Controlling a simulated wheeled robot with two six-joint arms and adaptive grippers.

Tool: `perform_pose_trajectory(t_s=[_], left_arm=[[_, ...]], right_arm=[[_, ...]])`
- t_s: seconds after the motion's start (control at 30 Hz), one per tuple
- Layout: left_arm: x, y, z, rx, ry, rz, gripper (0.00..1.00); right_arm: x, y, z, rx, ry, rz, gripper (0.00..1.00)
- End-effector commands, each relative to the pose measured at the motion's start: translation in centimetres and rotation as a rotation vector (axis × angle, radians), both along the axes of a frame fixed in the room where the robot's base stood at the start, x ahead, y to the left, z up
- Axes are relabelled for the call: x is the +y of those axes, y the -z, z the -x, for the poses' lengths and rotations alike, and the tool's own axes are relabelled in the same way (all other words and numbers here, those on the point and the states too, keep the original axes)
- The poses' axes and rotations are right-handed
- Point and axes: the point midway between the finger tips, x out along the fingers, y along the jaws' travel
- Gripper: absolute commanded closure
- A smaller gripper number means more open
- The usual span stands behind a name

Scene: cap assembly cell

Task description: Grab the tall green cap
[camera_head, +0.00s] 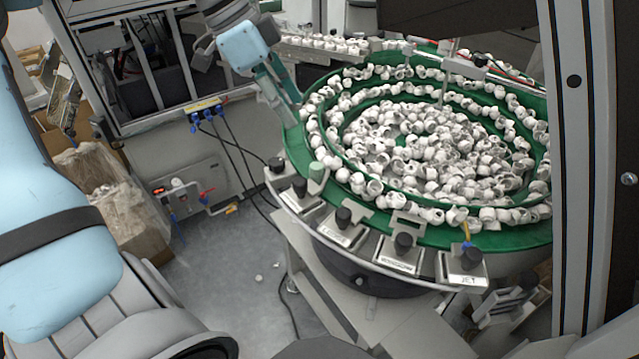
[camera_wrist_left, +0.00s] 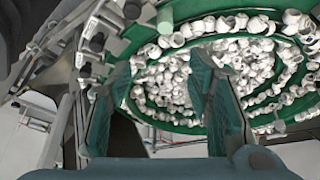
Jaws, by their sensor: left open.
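The tall green cap (camera_head: 316,171) is a pale green upright cylinder at the near left rim of the green bowl feeder (camera_head: 425,236), beside the black knobs. In the left wrist view it appears as a green piece (camera_wrist_left: 165,19) near the top, beyond my fingers. My left gripper (camera_head: 290,108) has teal fingers and hangs over the far left rim of the bowl, apart from the cap. In the left wrist view its two fingers (camera_wrist_left: 158,76) stand wide apart with nothing held between them. My right gripper is not in view.
Many white caps (camera_head: 430,140) fill the bowl and its spiral track. Black knobs on metal brackets (camera_head: 343,217) line the near rim. A grey upright post (camera_head: 585,170) stands at the right. A box with plastic wrap (camera_head: 100,185) is at the left.

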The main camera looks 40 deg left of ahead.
Motion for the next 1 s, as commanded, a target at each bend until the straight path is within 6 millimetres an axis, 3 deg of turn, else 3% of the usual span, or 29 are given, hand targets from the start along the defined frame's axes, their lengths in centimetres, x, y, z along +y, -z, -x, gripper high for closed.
perform_pose_trajectory(t_s=[0.1,0.3,0.7,0.97,1.0], left_arm=[[-0.7,1.5,0.4,0.044,-0.011,-0.032,0.53],[-2.1,6.3,-1.0,0.044,-0.013,-0.029,0.53],[-3.6,12.4,-3.4,0.039,-0.014,-0.028,0.53],[-3.8,13.1,-3.7,0.034,-0.015,-0.027,0.53],[-3.8,13.1,-3.7,0.034,-0.015,-0.027,0.58]], right_arm=[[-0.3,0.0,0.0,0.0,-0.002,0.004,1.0],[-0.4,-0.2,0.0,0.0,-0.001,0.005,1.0],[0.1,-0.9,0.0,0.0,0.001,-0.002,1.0],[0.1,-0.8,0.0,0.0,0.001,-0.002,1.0],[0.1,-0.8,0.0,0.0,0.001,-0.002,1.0]])
